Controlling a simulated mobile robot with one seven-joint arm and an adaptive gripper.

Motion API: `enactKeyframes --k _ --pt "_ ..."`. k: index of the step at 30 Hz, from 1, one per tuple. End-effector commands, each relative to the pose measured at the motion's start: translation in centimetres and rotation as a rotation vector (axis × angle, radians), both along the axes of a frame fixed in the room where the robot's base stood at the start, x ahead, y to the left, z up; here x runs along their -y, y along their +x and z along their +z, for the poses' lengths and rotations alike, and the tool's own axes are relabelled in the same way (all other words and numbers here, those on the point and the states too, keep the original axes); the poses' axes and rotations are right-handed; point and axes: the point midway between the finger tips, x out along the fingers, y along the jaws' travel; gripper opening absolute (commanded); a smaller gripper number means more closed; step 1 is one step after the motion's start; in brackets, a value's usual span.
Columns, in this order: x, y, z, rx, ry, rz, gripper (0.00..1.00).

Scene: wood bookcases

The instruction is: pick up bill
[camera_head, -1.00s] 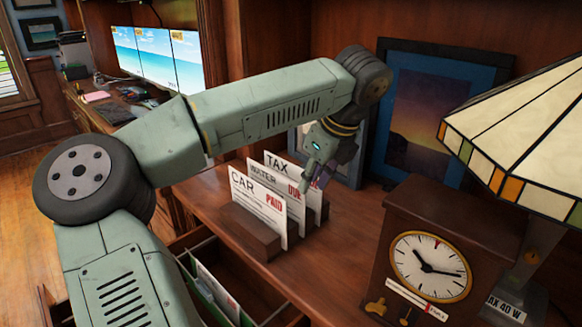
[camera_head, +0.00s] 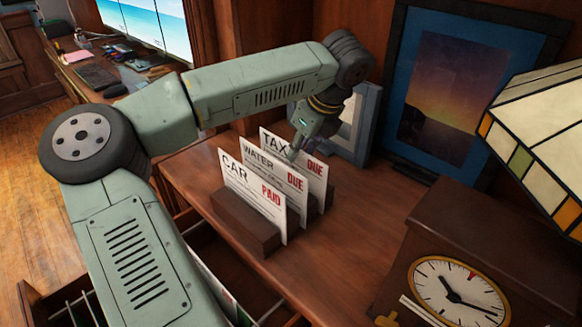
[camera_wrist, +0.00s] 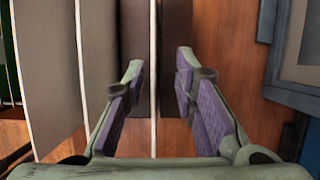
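Three white bills stand upright in a dark wooden holder (camera_head: 246,232) on the desk: CAR (camera_head: 243,190) stamped PAID in front, WATER (camera_head: 262,172) stamped DUE behind it, and TAX (camera_head: 318,180) stamped DUE at the back. My gripper (camera_head: 294,152) is at the top of the TAX bill in the head view, its fingers partly hidden. In the wrist view my gripper (camera_wrist: 160,95) is open, its purple pads on either side of a thin bill edge (camera_wrist: 153,135), apparently TAX. That edge lies nearer the left pad. Two other bills show to the left (camera_wrist: 103,60).
A framed sunset picture (camera_head: 455,95) and a smaller frame (camera_head: 362,130) stand behind the holder. A clock (camera_head: 460,285) and a stained-glass lamp (camera_head: 540,130) are at right. An open drawer (camera_head: 265,300) holding papers is below. Bare desk (camera_head: 345,235) lies right of the holder.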

Motion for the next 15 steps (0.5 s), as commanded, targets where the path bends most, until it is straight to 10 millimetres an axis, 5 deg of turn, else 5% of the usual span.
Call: enactKeyframes --k 9,15 --pt "-1.5 0.5 -3.9 -0.003 -0.002 0.000 0.26" --pt "-1.7 0.7 -4.5 -0.001 -0.001 0.000 0.26"
